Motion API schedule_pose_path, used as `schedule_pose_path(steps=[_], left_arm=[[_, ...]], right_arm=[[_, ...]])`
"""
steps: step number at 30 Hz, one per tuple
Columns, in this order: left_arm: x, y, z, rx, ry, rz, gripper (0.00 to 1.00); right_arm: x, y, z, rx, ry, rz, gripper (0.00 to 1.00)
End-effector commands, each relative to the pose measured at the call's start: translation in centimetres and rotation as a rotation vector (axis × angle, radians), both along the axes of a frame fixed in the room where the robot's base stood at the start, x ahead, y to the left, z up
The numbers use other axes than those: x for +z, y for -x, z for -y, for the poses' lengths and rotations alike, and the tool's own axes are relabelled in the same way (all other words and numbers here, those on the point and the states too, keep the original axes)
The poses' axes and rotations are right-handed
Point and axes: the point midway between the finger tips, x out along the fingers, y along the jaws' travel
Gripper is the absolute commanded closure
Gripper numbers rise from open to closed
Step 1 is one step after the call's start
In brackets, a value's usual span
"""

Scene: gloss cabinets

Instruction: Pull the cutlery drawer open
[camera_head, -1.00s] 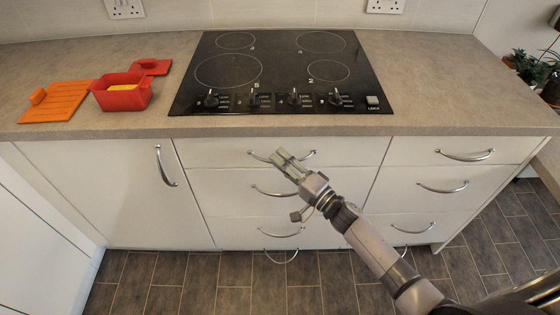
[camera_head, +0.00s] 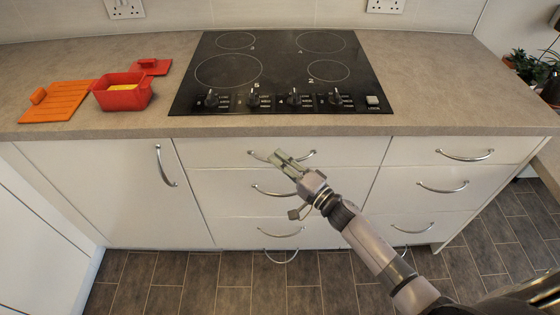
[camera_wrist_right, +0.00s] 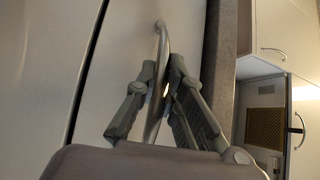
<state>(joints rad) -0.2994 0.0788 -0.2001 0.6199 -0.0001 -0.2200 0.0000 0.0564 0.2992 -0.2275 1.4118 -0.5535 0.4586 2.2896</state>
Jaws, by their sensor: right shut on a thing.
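The top drawer (camera_head: 215,153) under the hob has a white front and a curved metal handle (camera_head: 308,155). The front looks flush with the cabinet. My right gripper (camera_head: 277,157) reaches in from the lower right and is shut on the middle of this handle. In the right wrist view the handle (camera_wrist_right: 161,40) runs between the two grey fingers (camera_wrist_right: 163,70). The fingers hide part of the handle in the head view. No cutlery is in view. My left gripper is not in view.
More handled drawers lie below (camera_head: 235,185) and to the right (camera_head: 410,152). A cabinet door (camera_head: 110,190) is on the left. The worktop (camera_head: 430,90) holds a black hob (camera_head: 280,75), a red container (camera_head: 122,98) and an orange board (camera_head: 58,102). The tiled floor (camera_head: 210,285) is clear in front.

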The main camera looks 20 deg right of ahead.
Motion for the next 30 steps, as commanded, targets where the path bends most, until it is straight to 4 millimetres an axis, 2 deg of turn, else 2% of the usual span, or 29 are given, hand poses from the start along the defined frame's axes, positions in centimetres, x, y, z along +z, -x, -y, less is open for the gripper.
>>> schedule_pose_path(steps=[20, 26, 30], left_arm=[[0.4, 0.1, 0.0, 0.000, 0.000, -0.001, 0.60], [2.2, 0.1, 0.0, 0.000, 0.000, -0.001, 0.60], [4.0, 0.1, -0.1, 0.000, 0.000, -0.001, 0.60]], right_arm=[[-0.1, 0.6, -0.1, -0.001, 0.004, -0.003, 1.00], [0.2, 3.1, -0.8, 0.000, 0.003, -0.008, 1.00], [0.3, 6.2, -1.7, 0.000, 0.004, -0.011, 1.00]])
